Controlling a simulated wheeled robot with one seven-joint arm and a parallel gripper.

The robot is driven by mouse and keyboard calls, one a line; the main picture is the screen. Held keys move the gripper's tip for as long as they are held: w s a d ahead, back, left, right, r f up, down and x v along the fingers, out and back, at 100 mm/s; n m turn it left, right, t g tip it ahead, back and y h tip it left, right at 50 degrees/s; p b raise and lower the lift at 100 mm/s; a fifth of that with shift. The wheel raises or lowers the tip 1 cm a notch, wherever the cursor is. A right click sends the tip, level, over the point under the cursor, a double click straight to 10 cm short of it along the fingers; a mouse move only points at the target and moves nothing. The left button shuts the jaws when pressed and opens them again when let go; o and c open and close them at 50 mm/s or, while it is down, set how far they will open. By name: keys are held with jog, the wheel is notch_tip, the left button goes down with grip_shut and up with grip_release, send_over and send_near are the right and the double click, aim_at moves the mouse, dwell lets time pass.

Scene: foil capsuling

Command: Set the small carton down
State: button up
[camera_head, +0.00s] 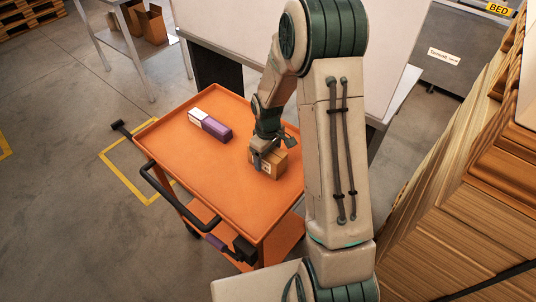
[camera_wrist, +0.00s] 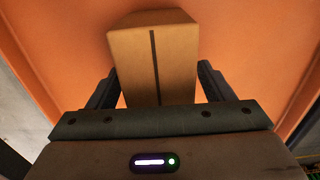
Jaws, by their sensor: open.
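The small carton (camera_head: 268,163) is a brown box with a dark stripe of tape. It rests on the orange cart's top tray (camera_head: 185,160), near the right side. In the wrist view the carton (camera_wrist: 155,60) stands between the two dark fingers. My gripper (camera_head: 268,152) is over the carton, with its fingers on either side of it. In the wrist view my gripper (camera_wrist: 155,85) is open, with a small gap showing beside the right finger; contact at the left finger is unclear. My arm hides part of the tray's right side.
A white and purple box (camera_head: 211,126) lies on the tray to the left of the carton. The tray has a raised rim, with free room at its left and front. A white panel (camera_head: 245,35) stands behind the cart. Stacked wooden boards (camera_head: 450,200) are at the right.

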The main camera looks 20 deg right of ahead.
notch_tip(320, 180, up, 12)
jog(key=shift+r+b, duration=0.1)
jog(key=shift+b, duration=0.3)
jog(key=s+r+m+t, duration=0.1)
jog(key=s+r+m, duration=0.2)
jog(key=s, duration=0.7)
jog(key=s+r+m+t, duration=0.2)
jog(key=s+r+m, duration=0.2)
jog(key=s+r, duration=0.3)
jog(key=s, duration=0.4)
jog(key=shift+s+a+r, duration=0.15)
jog(key=shift+s+r, duration=0.1)
jog(key=shift+s, duration=0.05)
